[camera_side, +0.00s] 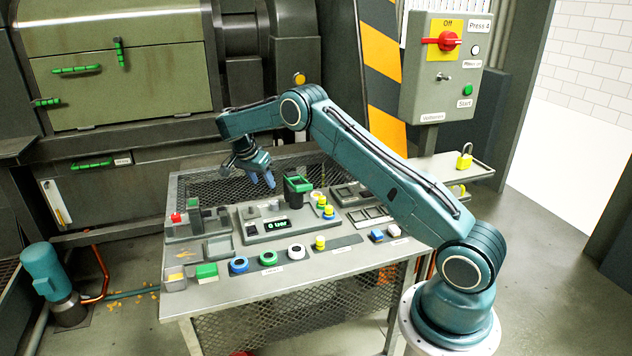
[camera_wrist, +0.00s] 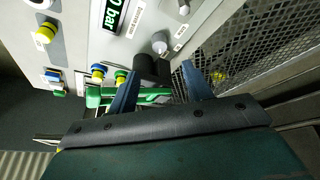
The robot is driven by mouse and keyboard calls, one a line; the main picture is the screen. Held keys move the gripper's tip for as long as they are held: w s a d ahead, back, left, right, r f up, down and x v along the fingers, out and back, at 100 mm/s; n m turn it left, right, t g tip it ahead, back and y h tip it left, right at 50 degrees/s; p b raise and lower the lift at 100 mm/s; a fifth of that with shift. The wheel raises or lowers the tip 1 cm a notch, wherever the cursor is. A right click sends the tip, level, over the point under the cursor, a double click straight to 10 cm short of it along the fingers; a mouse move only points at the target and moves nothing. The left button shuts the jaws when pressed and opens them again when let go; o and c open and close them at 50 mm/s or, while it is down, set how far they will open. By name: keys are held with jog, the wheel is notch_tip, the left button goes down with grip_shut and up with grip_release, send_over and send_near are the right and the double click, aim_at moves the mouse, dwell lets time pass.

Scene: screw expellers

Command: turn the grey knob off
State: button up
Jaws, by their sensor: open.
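A small light grey knob (camera_wrist: 160,42) with a rounded top stands on the grey panel in the wrist view, beside a small label. What looks like the same knob (camera_side: 274,204) shows in the side view, above the "0 bar" display. A second small grey knob (camera_wrist: 184,8) is near the wrist view's top edge. My gripper (camera_wrist: 160,70) is open and empty, its blue fingers spread. In the side view, my gripper (camera_side: 262,181) hangs above the back of the panel, apart from the knobs. I cannot tell which way the knob is set.
A black block with a green handle (camera_side: 297,185) stands right of the knobs; in the wrist view the black part (camera_wrist: 150,68) appears between my fingers. The "0 bar" display (camera_side: 277,226) is in front. A mesh guard (camera_wrist: 235,48) rises behind. Several buttons line the table's front.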

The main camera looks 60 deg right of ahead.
aim_at(274, 202)
jog(key=x, duration=1.1)
jog(key=shift+a, duration=0.1)
jog(key=c, duration=1)
